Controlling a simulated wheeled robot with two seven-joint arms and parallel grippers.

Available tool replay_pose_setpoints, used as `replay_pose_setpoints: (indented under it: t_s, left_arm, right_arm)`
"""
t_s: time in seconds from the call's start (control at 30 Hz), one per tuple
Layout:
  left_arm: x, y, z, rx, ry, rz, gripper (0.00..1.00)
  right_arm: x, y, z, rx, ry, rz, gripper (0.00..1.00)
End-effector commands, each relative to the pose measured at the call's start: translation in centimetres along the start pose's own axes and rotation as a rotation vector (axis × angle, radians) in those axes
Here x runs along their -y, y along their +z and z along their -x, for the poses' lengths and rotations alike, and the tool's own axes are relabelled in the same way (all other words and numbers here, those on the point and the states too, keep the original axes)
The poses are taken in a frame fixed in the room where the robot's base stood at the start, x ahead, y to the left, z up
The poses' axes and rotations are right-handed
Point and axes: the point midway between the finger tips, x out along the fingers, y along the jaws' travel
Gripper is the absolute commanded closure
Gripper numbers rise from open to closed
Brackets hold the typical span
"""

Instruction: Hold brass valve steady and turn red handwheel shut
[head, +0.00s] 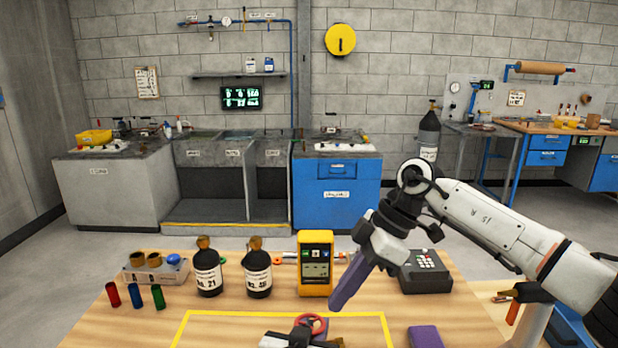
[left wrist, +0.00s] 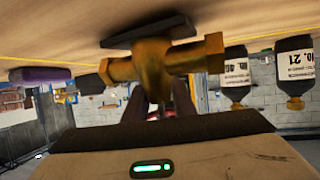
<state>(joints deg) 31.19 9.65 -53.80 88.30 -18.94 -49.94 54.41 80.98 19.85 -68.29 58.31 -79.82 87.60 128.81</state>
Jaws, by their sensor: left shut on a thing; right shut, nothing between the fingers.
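The red handwheel (head: 318,317) shows at the bottom edge of the head view, inside the yellow-taped area. A bit of the brass valve (head: 338,342) shows below it; most of it is hidden or out of frame there. In the left wrist view, which looks upside down, the brass valve (left wrist: 155,68) fills the middle with its dark base (left wrist: 148,32) against the wooden table. My left gripper (left wrist: 160,100) is shut on the valve body. A little red shows between its fingers.
Two dark bottles (head: 208,275), a yellow meter (head: 315,270) and a dark keypad box (head: 425,272) stand behind the taped area. A rack (head: 157,270) and small coloured cylinders are at left. A purple block (head: 425,337) lies at front right.

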Motion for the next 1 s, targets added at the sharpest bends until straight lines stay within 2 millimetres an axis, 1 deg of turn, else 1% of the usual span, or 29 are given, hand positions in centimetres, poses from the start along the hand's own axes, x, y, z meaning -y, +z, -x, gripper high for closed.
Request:
replay_pose_setpoints:
  t_s: [0.1, 0.13, 0.2, 0.27, 0.57, 0.67, 0.77, 0.87, 1.0]
  left_arm:
    - [0.0, -0.3, 0.0, -0.005, 0.0, 0.0, 1.0]
    - [0.1, -0.3, 0.0, -0.005, 0.0, 0.0, 0.75]
    - [0.1, -0.3, 0.0, -0.005, -0.001, 0.0, 0.63]
    - [0.1, -0.3, 0.0, -0.005, -0.001, 0.0, 0.55]
    - [0.1, -0.2, 0.1, -0.004, 0.0, 0.0, 0.55]
    - [0.0, -0.2, 0.5, -0.004, 0.0, 0.0, 0.55]
    - [0.0, -0.1, 1.6, -0.004, 0.002, 0.001, 0.55]
    - [0.1, -0.1, 3.3, -0.004, 0.001, 0.001, 0.55]
    - [0.0, -0.1, 6.2, -0.005, 0.001, 0.001, 0.55]
  right_arm:
    - [0.0, 0.1, 0.0, 0.001, 0.0, -0.001, 1.0]
    - [0.0, 0.1, 0.0, 0.001, 0.0, -0.001, 1.0]
    - [0.0, 0.1, 0.0, 0.001, 0.0, -0.001, 1.0]
    - [0.0, 0.1, 0.0, 0.001, 0.0, -0.002, 1.0]
    - [0.0, 0.1, 0.0, 0.001, 0.0, -0.002, 1.0]
    - [0.0, 0.1, 0.0, 0.001, 0.0, -0.002, 1.0]
    - [0.0, 0.1, 0.0, 0.001, 0.0, -0.002, 1.0]
    - [0.0, 0.1, 0.0, 0.001, 0.0, -0.002, 1.0]
    - [0.0, 0.1, 0.0, 0.001, 0.0, -0.002, 1.0]
